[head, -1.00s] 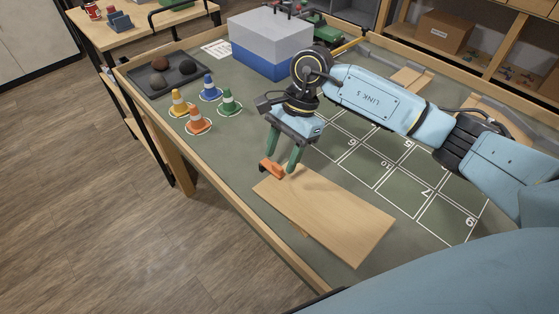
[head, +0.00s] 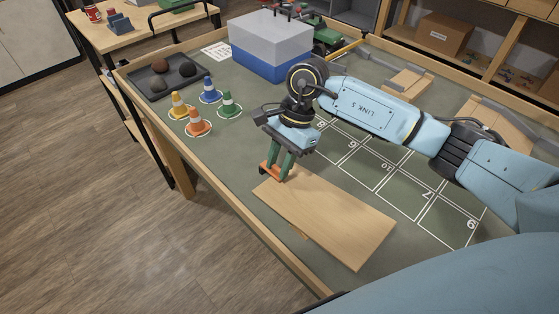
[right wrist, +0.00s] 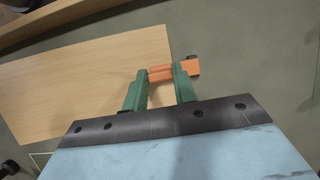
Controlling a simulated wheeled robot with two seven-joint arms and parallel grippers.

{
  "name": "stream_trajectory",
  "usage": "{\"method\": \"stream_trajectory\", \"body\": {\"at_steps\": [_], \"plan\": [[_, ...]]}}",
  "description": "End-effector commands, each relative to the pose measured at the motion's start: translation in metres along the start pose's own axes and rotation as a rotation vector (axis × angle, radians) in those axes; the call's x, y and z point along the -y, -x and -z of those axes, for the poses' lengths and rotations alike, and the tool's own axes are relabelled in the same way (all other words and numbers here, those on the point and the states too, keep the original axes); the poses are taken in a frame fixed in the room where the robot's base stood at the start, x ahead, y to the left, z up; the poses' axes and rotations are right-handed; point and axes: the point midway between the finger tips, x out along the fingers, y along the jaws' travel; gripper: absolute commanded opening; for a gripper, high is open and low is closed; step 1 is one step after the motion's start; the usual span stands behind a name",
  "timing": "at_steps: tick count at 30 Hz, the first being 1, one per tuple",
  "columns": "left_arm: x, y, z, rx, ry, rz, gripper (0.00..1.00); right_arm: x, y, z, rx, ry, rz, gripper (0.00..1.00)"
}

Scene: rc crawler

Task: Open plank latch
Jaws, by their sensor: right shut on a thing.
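The light wooden plank (head: 330,218) lies on the green table top near its front edge. The orange latch (head: 265,168) sits at the plank's far left end, with a dark end piece. My right gripper (head: 279,174) points down there, its green fingers shut on the latch. In the right wrist view the latch (right wrist: 190,68) passes between the two fingertips (right wrist: 161,74) and sticks out to the right, beyond the plank (right wrist: 60,80). The fingers hide part of the latch. My left gripper is not in view.
Several small striped cones (head: 199,122) stand left of my gripper. A dark tray (head: 165,78) with round lumps and a blue and grey box (head: 270,45) stand farther back. A numbered grid (head: 385,165) lies right of the plank. A wooden rim (head: 262,222) edges the table.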

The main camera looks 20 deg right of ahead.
Motion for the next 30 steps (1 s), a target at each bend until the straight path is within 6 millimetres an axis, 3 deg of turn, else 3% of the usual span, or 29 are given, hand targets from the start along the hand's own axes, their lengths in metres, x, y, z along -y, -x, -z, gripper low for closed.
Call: {"method": "stream_trajectory", "body": {"at_steps": [13,21,30], "plan": [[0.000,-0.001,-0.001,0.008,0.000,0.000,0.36,0.011,0.009,-0.003,-0.003,-0.081,-0.190,0.04],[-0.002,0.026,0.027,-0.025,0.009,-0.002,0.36,0.021,0.013,-0.005,-0.002,-0.159,-0.377,0.04],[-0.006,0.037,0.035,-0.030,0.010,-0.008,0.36,0.028,0.018,-0.007,-0.002,-0.212,-0.507,0.04]]}}
